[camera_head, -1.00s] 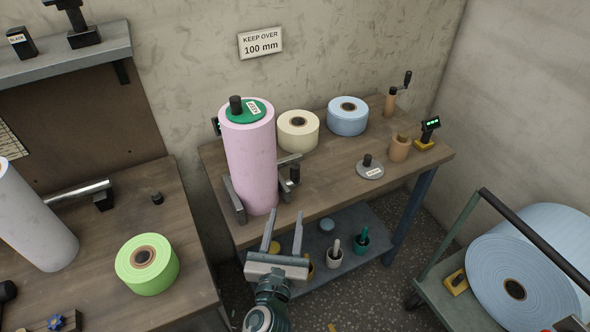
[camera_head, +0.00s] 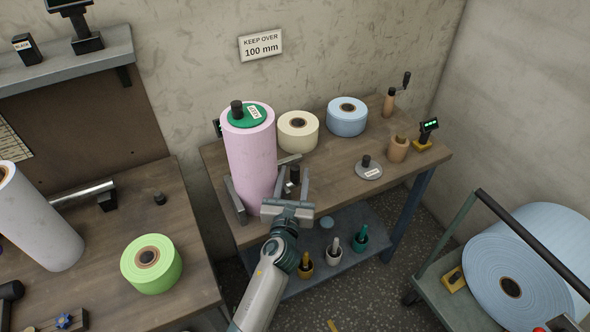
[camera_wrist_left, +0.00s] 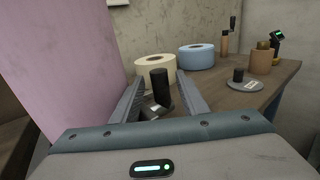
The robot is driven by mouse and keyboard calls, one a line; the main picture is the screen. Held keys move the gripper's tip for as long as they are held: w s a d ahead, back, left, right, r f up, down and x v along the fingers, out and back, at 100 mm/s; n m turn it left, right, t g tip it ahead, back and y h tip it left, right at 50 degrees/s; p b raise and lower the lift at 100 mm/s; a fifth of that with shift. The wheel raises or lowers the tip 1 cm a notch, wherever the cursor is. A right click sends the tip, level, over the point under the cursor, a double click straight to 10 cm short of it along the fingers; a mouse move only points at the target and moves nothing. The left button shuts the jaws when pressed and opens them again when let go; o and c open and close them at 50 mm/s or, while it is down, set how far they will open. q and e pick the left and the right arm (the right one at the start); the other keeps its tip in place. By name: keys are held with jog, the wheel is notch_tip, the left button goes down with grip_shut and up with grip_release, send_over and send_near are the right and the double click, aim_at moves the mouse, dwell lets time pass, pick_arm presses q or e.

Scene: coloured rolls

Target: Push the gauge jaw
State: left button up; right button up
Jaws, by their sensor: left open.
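The tall pink roll (camera_head: 251,160) stands upright on the middle bench, with a green disc and black knob on top. Grey gauge bars sit at its foot: a left bar (camera_head: 235,200) and, on its right side, the gauge jaw (camera_head: 289,160) with a black upright knob (camera_head: 295,175). The knob also shows in the left wrist view (camera_wrist_left: 159,84). My left gripper (camera_head: 294,181) is open, with its two fingers apart on either side of the knob. I cannot tell whether a finger touches it. My gripper partly hides the jaw. My right gripper is not in view.
A cream roll (camera_head: 298,131) and a blue roll (camera_head: 347,117) stand behind on the bench. A grey disc with a knob (camera_head: 369,171) lies to the right, near a tan cup (camera_head: 398,149). The bench's front right is mostly clear. A cart (camera_head: 425,279) stands right.

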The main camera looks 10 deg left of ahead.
pick_arm(q)
jog(key=shift+w, duration=1.1)
jog(key=shift+c, duration=0.2)
grip_shut()
